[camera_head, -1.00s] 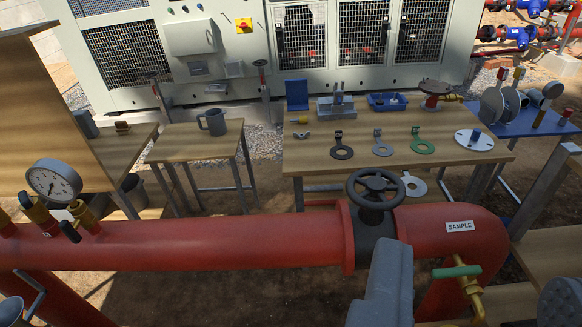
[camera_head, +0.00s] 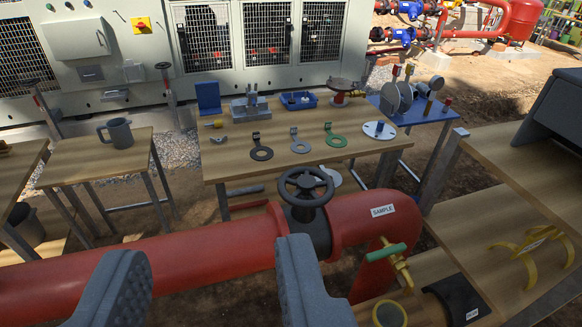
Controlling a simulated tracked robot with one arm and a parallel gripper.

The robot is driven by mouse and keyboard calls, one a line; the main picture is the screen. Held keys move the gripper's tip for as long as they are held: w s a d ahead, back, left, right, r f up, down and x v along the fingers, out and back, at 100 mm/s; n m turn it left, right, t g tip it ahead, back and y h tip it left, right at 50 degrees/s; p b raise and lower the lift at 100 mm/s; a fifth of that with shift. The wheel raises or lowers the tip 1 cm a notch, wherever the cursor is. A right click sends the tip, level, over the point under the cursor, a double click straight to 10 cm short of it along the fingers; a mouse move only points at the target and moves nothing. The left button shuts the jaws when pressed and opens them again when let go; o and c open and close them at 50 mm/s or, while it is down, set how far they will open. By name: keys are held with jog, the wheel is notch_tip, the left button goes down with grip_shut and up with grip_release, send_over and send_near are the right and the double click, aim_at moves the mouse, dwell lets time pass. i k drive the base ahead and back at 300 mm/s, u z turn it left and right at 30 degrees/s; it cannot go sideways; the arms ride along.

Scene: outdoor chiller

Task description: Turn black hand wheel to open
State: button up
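The black hand wheel (camera_head: 306,187) sits on top of a dark valve body (camera_head: 308,228) in the red pipe (camera_head: 190,262), near the picture's middle. My gripper (camera_head: 205,250) shows as two grey padded fingers set wide apart, open with nothing between them. The right finger's tip is just below the wheel in the picture and overlaps the pipe and the lower valve body. The left finger is over the pipe, well left of the wheel. The wheel's rim is fully visible and outside the fingers. The gap in depth between fingers and wheel is hard to tell.
A green-handled brass valve (camera_head: 388,254) hangs on the pipe right of the wheel, by a SAMPLE label (camera_head: 382,211). Behind stands a wooden table (camera_head: 235,165) with flanges and tools. A smaller table (camera_head: 95,160) holds a grey mug (camera_head: 116,133). Wooden shelves (camera_head: 500,195) stand at right.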

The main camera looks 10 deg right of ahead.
aim_at(306, 184)
jog(key=u, duration=0.05)
jog(key=i, duration=0.95)
jog(key=z, duration=0.1)
